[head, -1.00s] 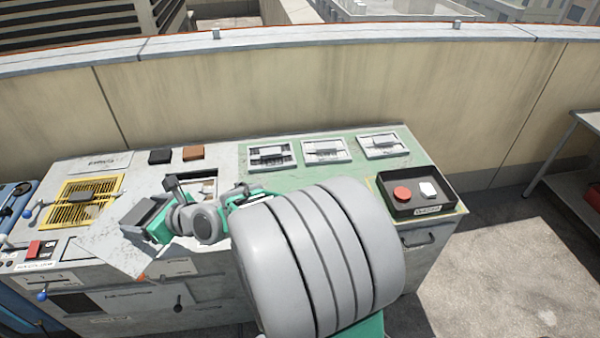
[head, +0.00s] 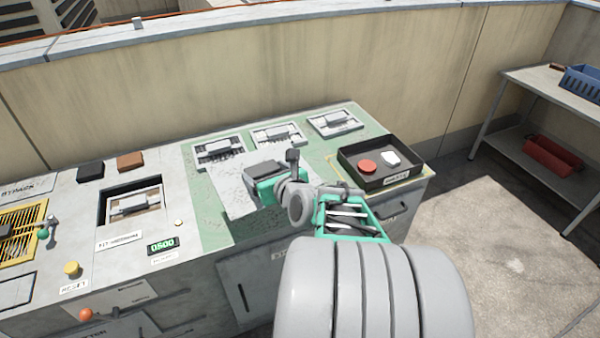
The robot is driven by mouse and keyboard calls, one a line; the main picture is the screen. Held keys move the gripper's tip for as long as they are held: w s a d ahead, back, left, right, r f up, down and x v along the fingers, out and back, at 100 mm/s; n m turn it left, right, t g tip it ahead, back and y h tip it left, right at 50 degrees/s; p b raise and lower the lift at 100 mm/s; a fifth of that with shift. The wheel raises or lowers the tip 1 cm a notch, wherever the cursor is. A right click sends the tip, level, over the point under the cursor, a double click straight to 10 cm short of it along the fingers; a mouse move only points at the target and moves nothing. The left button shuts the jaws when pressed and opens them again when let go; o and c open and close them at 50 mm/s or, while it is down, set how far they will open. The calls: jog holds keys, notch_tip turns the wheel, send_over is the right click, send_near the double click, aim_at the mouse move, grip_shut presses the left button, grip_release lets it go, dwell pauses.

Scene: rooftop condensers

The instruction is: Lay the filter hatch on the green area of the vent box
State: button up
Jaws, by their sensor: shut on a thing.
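The filter hatch (head: 233,194) is a flat, light grey, scuffed plate. My gripper (head: 268,173) is shut on it near its middle and partly covers it, along with the grip point. The hatch is over the green area (head: 212,228) on top of the grey vent box (head: 70,262). I cannot tell whether it touches the surface or hovers just above. Its right part is hidden behind my gripper and wrist. The square opening (head: 107,209) left of the green area is uncovered, with a filter unit (head: 134,204) inside.
A black tray (head: 347,168) with a red round piece (head: 367,167) and a white piece (head: 390,158) sits at right. Black (head: 90,172) and brown (head: 130,161) blocks lie behind the opening.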

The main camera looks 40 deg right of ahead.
jog(key=shift+m+h, duration=0.6)
jog(key=shift+h, duration=0.1)
jog(key=d, duration=0.1)
jog(key=s+d+f, duration=0.1)
jog(key=d, duration=0.1)
jog(key=d+f+b, duration=0.1)
jog(key=shift+s+d+f, duration=0.2)
jog(key=shift+s+d, duration=0.1)
jog(key=shift+d, duration=0.1)
jog(key=w+d+f+b, duration=0.1)
jog(key=d+f, duration=0.1)
jog(key=d, duration=0.1)
jog(key=w+d+f+b, duration=0.1)
jog(key=d+f, duration=0.2)
jog(key=d, duration=0.1)
jog(key=w+d+f+b, duration=0.1)
jog(key=d+f, duration=0.2)
jog(key=shift+w+d, duration=0.35)
jog(key=shift+d, duration=0.05)
jog(key=shift+w+d+f+b, duration=0.1)
jog(key=shift+d+f+b, duration=0.1)
jog(key=shift+d+b, duration=0.1)
jog(key=f, duration=0.2)
jog(key=f+b, duration=0.1)
jog(key=shift+w+d+f, duration=0.1)
jog(key=shift+d+f, duration=0.1)
jog(key=shift+f, duration=0.2)
jog(key=shift+r, duration=0.1)
jog(key=o, duration=1.8)
jog(key=shift+f, duration=0.2)
